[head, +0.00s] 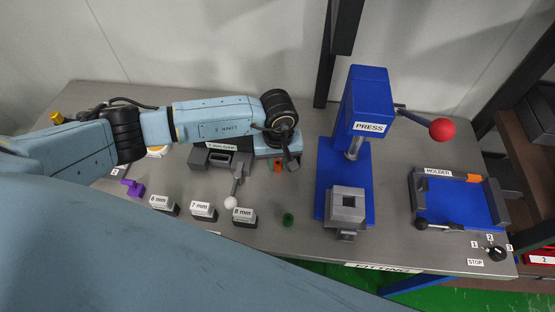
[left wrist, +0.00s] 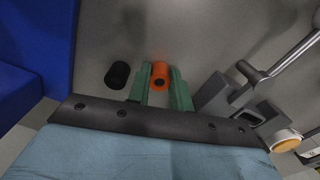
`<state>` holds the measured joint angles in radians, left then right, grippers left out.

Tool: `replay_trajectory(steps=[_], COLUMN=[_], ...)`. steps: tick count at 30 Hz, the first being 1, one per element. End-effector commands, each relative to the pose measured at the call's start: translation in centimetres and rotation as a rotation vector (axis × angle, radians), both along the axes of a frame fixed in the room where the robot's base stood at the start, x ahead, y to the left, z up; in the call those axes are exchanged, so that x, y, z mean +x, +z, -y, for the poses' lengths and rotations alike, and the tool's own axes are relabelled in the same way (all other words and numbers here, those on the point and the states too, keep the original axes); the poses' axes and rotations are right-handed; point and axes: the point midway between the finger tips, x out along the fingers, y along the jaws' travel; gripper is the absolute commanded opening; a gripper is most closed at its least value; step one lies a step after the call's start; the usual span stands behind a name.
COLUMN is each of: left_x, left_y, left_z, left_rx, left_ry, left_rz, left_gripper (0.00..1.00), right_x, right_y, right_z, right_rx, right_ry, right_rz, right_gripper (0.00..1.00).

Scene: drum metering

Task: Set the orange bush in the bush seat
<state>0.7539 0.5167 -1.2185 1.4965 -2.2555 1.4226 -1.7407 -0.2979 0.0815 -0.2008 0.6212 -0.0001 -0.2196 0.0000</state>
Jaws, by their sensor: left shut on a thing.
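The orange bush (left wrist: 160,75) sits between the green fingertips of my left gripper (left wrist: 159,92) in the left wrist view, with a dark hole in its end. My left gripper (head: 286,160) is shut on it. In the head view the orange bush (head: 278,167) shows just beside the gripper, low over the bench; I cannot tell whether it touches the bench. My right gripper is not in view.
A dark cylinder (left wrist: 117,75) stands close beside the orange bush. The grey gap fixture (head: 213,160) with its white-knobbed lever (head: 231,203) is to the left. A green bush (head: 288,220) stands nearer the front. The blue holder (head: 455,205) is at the right.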

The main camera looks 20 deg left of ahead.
Motion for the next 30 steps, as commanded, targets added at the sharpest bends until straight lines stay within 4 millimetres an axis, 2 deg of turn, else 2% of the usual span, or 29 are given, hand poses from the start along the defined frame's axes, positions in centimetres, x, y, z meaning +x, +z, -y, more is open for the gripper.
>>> replay_trajectory(steps=[10,11,15,26,30], left_x=[0.1,0.0,0.0,0.0,0.2], left_y=[-0.4,-0.3,-0.3,0.1,1.8], left_z=[0.0,0.0,0.0,0.0,0.0], left_rx=[-0.001,-0.001,0.000,0.000,-0.002], left_ry=[0.000,0.000,0.000,0.000,0.000], left_rz=[0.000,0.000,0.000,-0.001,0.005], left_gripper=[0.00,0.25,0.43,0.43,0.43], right_x=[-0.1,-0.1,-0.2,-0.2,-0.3], right_y=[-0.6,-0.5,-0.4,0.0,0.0], right_z=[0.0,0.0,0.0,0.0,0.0], right_rx=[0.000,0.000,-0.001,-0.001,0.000], right_ry=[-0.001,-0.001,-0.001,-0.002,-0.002], right_rz=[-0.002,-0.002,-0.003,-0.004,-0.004], right_gripper=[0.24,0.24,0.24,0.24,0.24])
